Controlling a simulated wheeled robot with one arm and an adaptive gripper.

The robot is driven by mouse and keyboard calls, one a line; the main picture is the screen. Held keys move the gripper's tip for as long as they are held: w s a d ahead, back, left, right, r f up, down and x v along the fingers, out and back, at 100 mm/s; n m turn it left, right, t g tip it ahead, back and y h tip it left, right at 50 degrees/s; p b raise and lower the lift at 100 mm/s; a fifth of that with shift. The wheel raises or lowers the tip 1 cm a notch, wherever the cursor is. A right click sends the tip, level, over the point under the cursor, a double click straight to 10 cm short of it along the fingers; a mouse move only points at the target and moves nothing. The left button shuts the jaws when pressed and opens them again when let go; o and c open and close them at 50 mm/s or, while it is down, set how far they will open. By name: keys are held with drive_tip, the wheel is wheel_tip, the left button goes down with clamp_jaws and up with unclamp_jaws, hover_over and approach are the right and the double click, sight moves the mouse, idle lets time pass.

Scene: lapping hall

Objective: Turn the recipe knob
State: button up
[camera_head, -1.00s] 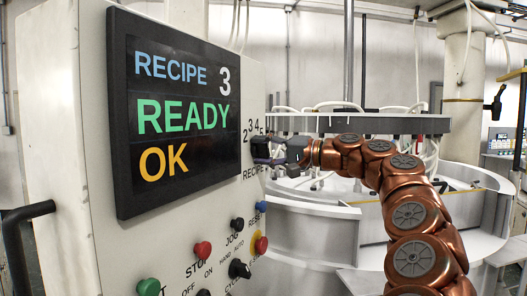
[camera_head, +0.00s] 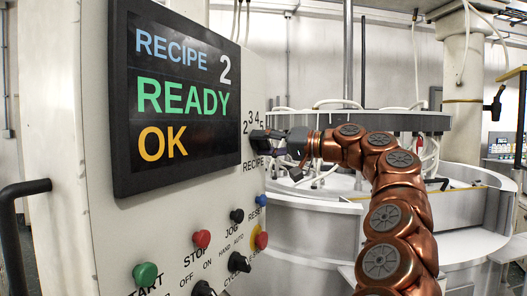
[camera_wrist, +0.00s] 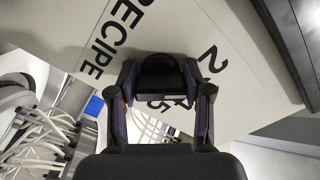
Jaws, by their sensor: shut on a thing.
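The recipe knob is a black knob (camera_wrist: 160,72) on the panel face, between the printed "RECIPE" and the numbers 2 to 5. In the wrist view my gripper (camera_wrist: 161,92) has one finger on each side of it and is shut on it. In the head view my gripper (camera_head: 268,140) meets the panel at the knob, just right of the screen, and largely hides it. The screen (camera_head: 176,94) reads "RECIPE 2", "READY" and "OK".
Below the screen are a green button (camera_head: 145,274), a red button (camera_head: 201,239), black selectors (camera_head: 238,263) and a blue button (camera_head: 261,201). A black handle (camera_head: 22,188) is at the panel's left. A large round machine (camera_head: 330,225) stands behind my arm.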

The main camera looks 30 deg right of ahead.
drive_tip(key=n, duration=0.2)
drive_tip(key=shift+f+n+b, duration=0.15)
drive_tip(key=shift+n+b, duration=0.15)
drive_tip(key=shift+n, duration=0.3)
drive_tip(key=shift+d, duration=0.1)
drive_tip(key=o, duration=1.2)
drive_tip(key=shift+c, duration=0.2)
drive_tip(key=v, duration=1.2)
